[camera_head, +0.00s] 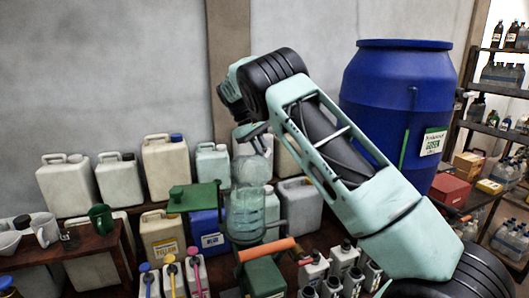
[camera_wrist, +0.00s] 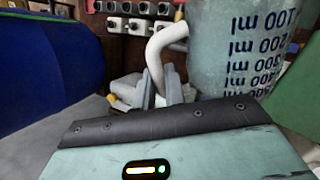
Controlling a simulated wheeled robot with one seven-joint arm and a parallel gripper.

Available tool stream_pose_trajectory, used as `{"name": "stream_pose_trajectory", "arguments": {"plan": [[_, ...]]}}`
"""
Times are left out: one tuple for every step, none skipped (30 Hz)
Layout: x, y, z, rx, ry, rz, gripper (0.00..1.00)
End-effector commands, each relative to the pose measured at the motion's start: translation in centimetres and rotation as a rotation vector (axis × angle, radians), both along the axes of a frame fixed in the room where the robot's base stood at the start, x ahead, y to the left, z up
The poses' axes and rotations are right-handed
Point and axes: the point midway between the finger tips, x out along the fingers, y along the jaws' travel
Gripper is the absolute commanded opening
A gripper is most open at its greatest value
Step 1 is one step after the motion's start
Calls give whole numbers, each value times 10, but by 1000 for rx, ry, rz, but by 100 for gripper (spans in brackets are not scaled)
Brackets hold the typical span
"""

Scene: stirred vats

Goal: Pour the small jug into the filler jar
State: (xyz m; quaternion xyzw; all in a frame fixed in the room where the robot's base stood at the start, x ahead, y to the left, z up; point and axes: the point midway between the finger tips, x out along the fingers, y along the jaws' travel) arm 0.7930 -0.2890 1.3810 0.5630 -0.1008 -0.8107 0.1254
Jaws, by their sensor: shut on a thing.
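In the wrist view my gripper (camera_wrist: 165,85) is shut on the white curved handle of a translucent grey jug (camera_wrist: 235,50) with dark millilitre marks. The marks appear upside down in this view. In the head view my gripper (camera_head: 258,133) is at the raised arm's end, with a small whitish vessel (camera_head: 245,137) beside it, partly hidden. Below it stands a large clear greenish jar (camera_head: 247,205), which looks like the filler jar. I cannot tell the contents of either, nor whether the jug is tilted.
Several pale canisters (camera_head: 68,185) line the wall behind. A big blue barrel (camera_head: 397,90) stands at the right. Small bottles (camera_head: 313,268) crowd the front.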

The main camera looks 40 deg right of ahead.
Motion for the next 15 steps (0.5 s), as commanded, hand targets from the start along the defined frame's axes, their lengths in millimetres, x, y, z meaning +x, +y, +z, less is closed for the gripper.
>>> {"name": "stream_pose_trajectory", "arguments": {"plan": [[2, 0, -1, -1, 13, 1, 0], [3, 0, 0, 0, 22, 1, 0], [4, 0, -1, 0, 32, 2, 0], [5, 0, -1, 0, 40, 2, 0], [5, 0, -1, 0, 45, 1, 0], [6, 0, 0, 0, 52, 1, 0], [6, 0, 0, 1, 56, 0, 0], [6, 0, -1, 1, 60, -1, 0], [7, 0, -1, 2, 64, 0, 0], [7, 0, 0, 2, 68, 0, 0], [7, 0, 0, 2, 69, 0, 0], [7, 0, 0, 2, 71, 0, 0], [7, 0, 0, 3, 72, -1, 0], [7, 0, 0, 2, 72, 0, 0], [7, 0, 0, 2, 73, -1, 0]]}}
